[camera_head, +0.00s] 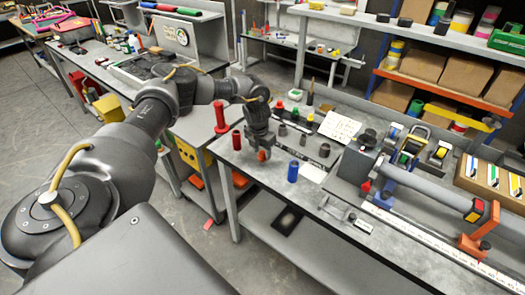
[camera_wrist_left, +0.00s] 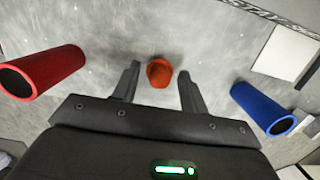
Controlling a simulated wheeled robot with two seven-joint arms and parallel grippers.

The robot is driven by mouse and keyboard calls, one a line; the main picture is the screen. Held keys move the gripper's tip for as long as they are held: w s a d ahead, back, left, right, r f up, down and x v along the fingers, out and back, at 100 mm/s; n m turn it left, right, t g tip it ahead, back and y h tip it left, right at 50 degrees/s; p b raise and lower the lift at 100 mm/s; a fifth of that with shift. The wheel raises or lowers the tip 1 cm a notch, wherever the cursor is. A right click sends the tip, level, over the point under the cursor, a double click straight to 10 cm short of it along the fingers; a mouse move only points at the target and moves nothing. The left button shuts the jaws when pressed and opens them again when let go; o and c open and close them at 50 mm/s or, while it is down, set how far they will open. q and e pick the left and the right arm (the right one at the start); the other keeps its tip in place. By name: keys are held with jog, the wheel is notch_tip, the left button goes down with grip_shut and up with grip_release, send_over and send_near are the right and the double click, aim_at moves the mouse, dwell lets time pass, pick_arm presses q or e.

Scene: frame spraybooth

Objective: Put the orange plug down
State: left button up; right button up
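The orange plug (camera_head: 262,155) shows just under my left gripper (camera_head: 259,143) in the head view and appears to stand on the grey bench (camera_head: 261,178). In the left wrist view, the plug (camera_wrist_left: 159,73) sits between the tips of my left gripper (camera_wrist_left: 160,82). The two fingers are spread, with a gap on each side of the plug, so the gripper is open and around it without gripping. My right gripper is in neither view.
A red tube (camera_wrist_left: 42,72) lies left of the gripper and a blue tube (camera_wrist_left: 263,108) right of it in the wrist view. In the head view the blue tube (camera_head: 293,171) stands near a white card (camera_head: 313,172). Dark and coloured plugs stand behind.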

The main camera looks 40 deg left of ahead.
aim_at(259, 159)
pick_arm(q)
jog(key=shift+r, duration=0.5)
notch_tip(259, 159, up, 11)
jog(key=s+b, duration=0.2)
jog(key=shift+w+r, duration=0.1)
